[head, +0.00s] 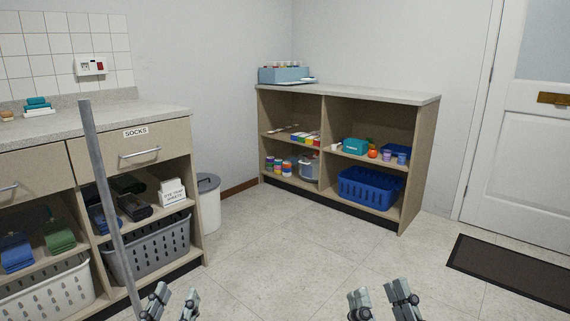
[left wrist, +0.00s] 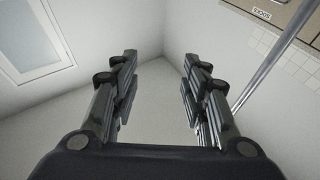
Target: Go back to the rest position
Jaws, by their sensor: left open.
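My left gripper (head: 170,302) is at the bottom edge of the head view, left of centre. Its two fingers are apart and nothing is between them. In the left wrist view its fingers (left wrist: 160,64) are also spread and empty, with bare pale wall behind. My right gripper (head: 383,300) is at the bottom edge of the head view, right of centre. Its fingers are apart with floor visible between them. Neither gripper touches anything that I can see.
A slanted grey pole (head: 107,195) stands close left of my left gripper. Left is a counter (head: 160,116) with drawers and baskets. A low shelf unit (head: 428,150) stands at the back. A dark mat (head: 515,266) lies by the white door (head: 530,170). The middle floor is clear.

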